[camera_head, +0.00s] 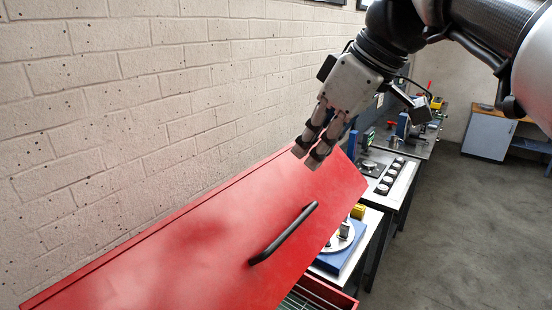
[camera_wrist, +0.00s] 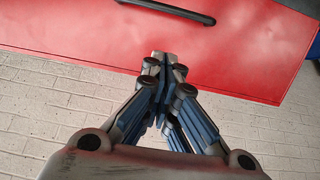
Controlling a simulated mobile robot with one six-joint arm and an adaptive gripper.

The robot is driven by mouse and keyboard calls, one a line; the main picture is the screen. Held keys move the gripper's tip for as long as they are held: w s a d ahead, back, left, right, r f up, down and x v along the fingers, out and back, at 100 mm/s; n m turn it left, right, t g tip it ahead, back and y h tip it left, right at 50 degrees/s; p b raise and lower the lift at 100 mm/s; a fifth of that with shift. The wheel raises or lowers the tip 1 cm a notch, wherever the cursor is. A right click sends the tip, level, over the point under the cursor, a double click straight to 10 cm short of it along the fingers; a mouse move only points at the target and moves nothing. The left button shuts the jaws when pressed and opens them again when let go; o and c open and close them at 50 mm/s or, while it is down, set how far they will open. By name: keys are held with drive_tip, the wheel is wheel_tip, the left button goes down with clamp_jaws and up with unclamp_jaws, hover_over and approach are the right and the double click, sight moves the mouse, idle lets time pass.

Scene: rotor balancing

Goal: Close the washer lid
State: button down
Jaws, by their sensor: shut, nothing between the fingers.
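The washer lid (camera_head: 185,235) is a large red panel with a black bar handle (camera_head: 284,234). It stands raised and tilted near the brick wall, above the red washer body (camera_head: 335,299), whose inside shows a little under the lid's lower edge. My gripper (camera_head: 308,158) is shut and empty, at the lid's upper far edge in the head view. In the wrist view the shut fingertips (camera_wrist: 164,58) overlap the edge of the red lid (camera_wrist: 240,60), with the handle (camera_wrist: 170,10) at the top. I cannot tell whether the fingers touch the lid.
A pale brick wall (camera_head: 120,90) runs behind the lid. Beyond the washer stand a table with a blue-based device (camera_head: 340,248) and a bench with several round parts (camera_head: 390,178). A cabinet (camera_head: 488,135) stands far right. The grey floor (camera_head: 460,235) at right is clear.

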drive_tip(key=a+f, duration=0.1)
drive_tip(key=f, duration=0.3)
drive_tip(key=w+f+b, duration=0.1)
drive_tip(key=f, duration=0.3)
drive_tip(key=a+f, duration=0.1)
drive_tip(key=f, duration=0.3)
drive_tip(key=shift+w+a, duration=0.3)
drive_tip(key=shift+w, duration=0.1)
drive_tip(key=shift+f, duration=0.1)
drive_tip(key=shift+b, duration=0.3)
